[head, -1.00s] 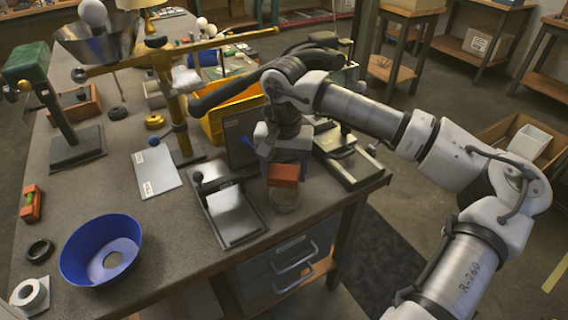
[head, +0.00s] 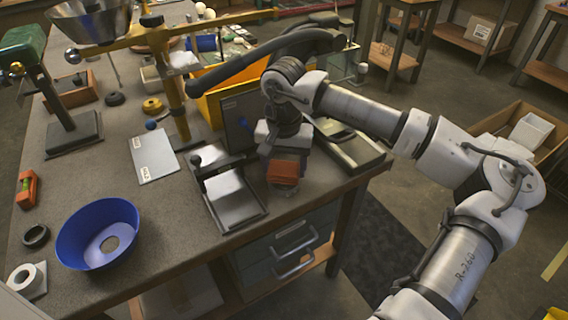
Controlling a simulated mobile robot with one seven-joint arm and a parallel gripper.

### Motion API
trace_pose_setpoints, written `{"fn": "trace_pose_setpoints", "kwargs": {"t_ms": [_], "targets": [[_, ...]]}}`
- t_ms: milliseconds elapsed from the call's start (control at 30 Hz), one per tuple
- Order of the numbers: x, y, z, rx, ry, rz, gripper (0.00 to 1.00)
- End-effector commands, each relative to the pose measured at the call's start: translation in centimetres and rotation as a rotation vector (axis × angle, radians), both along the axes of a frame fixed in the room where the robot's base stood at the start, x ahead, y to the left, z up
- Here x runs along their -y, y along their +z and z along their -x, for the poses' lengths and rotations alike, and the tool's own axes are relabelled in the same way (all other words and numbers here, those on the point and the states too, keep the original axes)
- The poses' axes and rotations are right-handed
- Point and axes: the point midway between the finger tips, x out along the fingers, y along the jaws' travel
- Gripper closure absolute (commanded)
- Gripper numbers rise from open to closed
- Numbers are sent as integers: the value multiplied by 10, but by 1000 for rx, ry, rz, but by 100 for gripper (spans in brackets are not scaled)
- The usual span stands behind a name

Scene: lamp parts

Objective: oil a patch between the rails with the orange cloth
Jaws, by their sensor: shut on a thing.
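My gripper (head: 284,162) points down near the front right corner of the bench and is shut on the orange cloth (head: 284,173), which looks like a small folded block. A shallow round dish (head: 281,189) is directly below the cloth and mostly hidden by it. I cannot tell whether the cloth touches it. Left of the gripper lies a dark metal fixture (head: 232,200) with raised rails along its sides and a smooth bright plate between them. A black-knobbed lever stands at its far left end. The cloth is to the right of the rails, not between them.
An upright dark panel (head: 240,124) and a yellow bin (head: 209,103) stand behind the fixture. A grey device (head: 350,150) sits right of the gripper. A labelled sheet (head: 153,156), a brass stand (head: 172,95) and a blue bowl (head: 70,238) are left. The front middle bench top is clear.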

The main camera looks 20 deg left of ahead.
Motion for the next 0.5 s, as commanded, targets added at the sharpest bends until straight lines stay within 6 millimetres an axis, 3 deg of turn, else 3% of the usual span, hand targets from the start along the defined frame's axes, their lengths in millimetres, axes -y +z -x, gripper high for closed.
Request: {"fn": "trace_pose_setpoints", "kwargs": {"t_ms": [500], "targets": [[0, -4, 0, 0, 0, 0, 54]]}}
